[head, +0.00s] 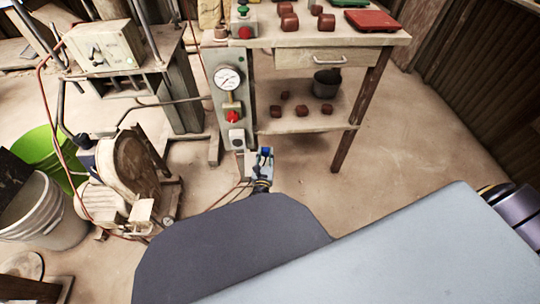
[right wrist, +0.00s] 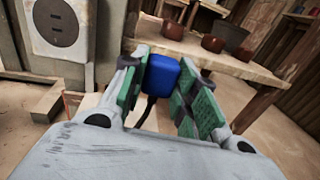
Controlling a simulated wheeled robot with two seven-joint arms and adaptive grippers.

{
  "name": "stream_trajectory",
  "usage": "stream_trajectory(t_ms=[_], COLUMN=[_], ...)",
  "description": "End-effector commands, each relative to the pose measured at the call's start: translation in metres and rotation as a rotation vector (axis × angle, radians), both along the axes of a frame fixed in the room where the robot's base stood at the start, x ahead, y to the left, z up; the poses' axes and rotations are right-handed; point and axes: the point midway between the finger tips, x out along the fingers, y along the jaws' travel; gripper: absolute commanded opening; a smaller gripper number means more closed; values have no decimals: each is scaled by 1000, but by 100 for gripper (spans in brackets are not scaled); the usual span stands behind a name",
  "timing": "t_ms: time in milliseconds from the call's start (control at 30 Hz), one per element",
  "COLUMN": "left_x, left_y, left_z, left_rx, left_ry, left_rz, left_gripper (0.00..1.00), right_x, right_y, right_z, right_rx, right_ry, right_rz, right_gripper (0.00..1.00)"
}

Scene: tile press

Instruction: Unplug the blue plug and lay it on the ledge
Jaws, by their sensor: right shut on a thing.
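The blue plug (right wrist: 162,75) is between the green pads of my right gripper (right wrist: 165,92), which is shut on it. A dark cable hangs from the plug in the right wrist view. In the head view the plug (head: 265,151) shows small at the tip of my right gripper (head: 262,160), in front of the grey panel's foot. A white socket box (right wrist: 60,28) with dark slots is at the upper left of the right wrist view, apart from the plug and with nothing in it. I cannot tell which surface is the ledge. My left gripper is not in view.
A wooden table's lower shelf (head: 300,126) holds red-brown blocks and a dark pot (head: 327,84). The grey panel (head: 222,62) carries a gauge (head: 227,78). A press, a motor (head: 130,165) and buckets stand left. Floor right of the table is clear.

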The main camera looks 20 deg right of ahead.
Motion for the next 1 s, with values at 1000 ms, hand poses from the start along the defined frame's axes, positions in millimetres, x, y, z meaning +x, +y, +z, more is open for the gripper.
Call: stream_trajectory(t_ms=[1000], left_x=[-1], left_y=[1], left_z=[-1], left_rx=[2], left_ry=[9], left_rz=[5], left_gripper=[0], right_x=[14], right_y=[37], right_z=[-13], right_rx=[0], right_ry=[-1], right_rz=[183], right_gripper=[0])
